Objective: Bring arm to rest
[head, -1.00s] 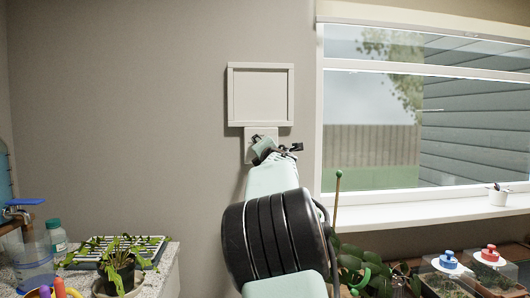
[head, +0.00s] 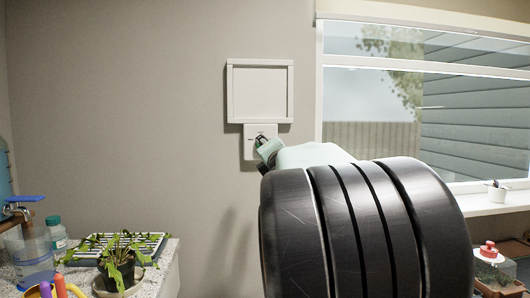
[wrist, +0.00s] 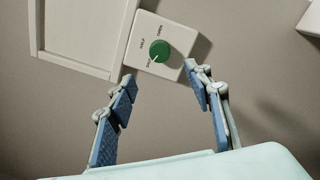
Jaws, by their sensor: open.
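My gripper (wrist: 163,82) is open and empty in the wrist view, its two blue-padded fingers spread apart. Ahead of it is a white wall box with a round green knob (wrist: 160,51), apart from the fingers. The knob's white mark points to the lower left, towards the lowest of several small labels. In the head view my gripper (head: 264,148) shows small in front of the wall box (head: 252,131), below a white framed panel (head: 260,62). My arm's large black-ringed joint fills the lower right and hides much behind it.
A window (head: 372,95) with a sill and small pot (head: 497,192) is at right. The wall left of the box is bare.

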